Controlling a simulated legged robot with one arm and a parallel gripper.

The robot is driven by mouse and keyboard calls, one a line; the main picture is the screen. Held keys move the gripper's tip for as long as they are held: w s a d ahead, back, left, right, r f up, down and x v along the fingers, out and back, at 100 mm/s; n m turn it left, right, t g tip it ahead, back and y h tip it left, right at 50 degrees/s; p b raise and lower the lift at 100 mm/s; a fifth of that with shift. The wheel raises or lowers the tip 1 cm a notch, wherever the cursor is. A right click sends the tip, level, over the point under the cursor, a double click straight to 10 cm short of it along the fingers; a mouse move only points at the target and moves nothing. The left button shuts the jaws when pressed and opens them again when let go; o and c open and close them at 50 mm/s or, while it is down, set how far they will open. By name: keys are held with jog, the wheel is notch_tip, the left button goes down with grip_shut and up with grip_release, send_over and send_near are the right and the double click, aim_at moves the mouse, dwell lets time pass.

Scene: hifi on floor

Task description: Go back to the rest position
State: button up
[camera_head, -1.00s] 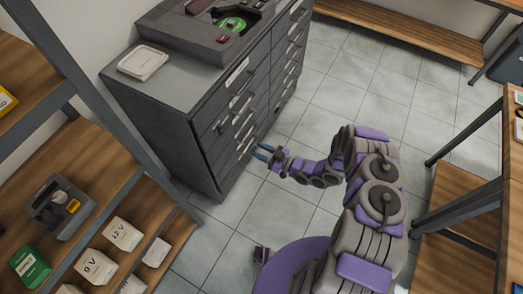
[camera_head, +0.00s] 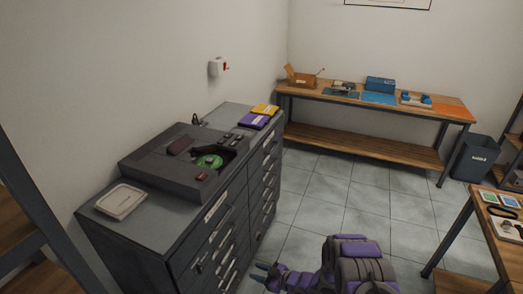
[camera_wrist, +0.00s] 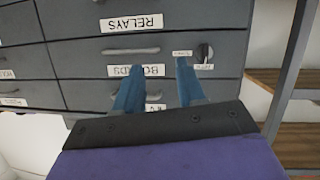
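My purple and grey arm (camera_head: 352,265) shows at the bottom of the head view, folded low over the tiled floor. My gripper (camera_head: 261,271) points left toward the drawer fronts of the dark cabinet (camera_head: 215,222). In the wrist view my gripper (camera_wrist: 160,66) has two blue fingers spread apart with nothing between them. Behind the fingers are drawer fronts with labels that appear upside down, one reading RELAYS (camera_wrist: 132,22). I cannot tell exactly how far the fingertips are from the drawers.
On the cabinet lie a white tray (camera_head: 121,201), a dark device (camera_head: 165,170) with a green disc, and purple and yellow items. A wooden bench (camera_head: 370,101) stands at the back, a bin (camera_head: 475,158) beside it, a table (camera_head: 462,222) at right. Middle floor is clear.

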jog(key=w+d+r+m+t+h, duration=0.1)
jog(key=w+d+r+m+h, duration=0.1)
jog(key=w+d+r+h, duration=0.45)
jog(key=w+d+r+m+h, duration=0.1)
jog(key=d+r+h, duration=0.2)
jog(key=d+r, duration=0.45)
jog(key=s+d+r+m+g+h, duration=0.2)
jog(key=s+d+r+m+h, duration=0.25)
jog(key=s+d+r, duration=0.5)
jog(key=s+r+m+g+h, duration=0.1)
jog(key=s+r+m+g, duration=0.1)
jog(key=s+r, duration=0.5)
jog(key=s+r+m+g, duration=0.2)
jog(key=s+r, duration=0.3)
jog(key=s, duration=0.5)
jog(key=s+a+r+m+g+y, duration=0.1)
jog(key=s+a, duration=0.3)
jog(key=s, duration=0.7)
jog(key=s+a+r+m+g+y, duration=0.1)
jog(key=s+a+r+g, duration=0.2)
jog(key=s, duration=0.9)
jog(key=shift+s+a+y, duration=0.25)
jog(key=shift+a+y, duration=0.05)
jog(key=shift+a, duration=0.45)
jog(key=shift+r, duration=0.1)
jog(key=shift+c, duration=0.4)
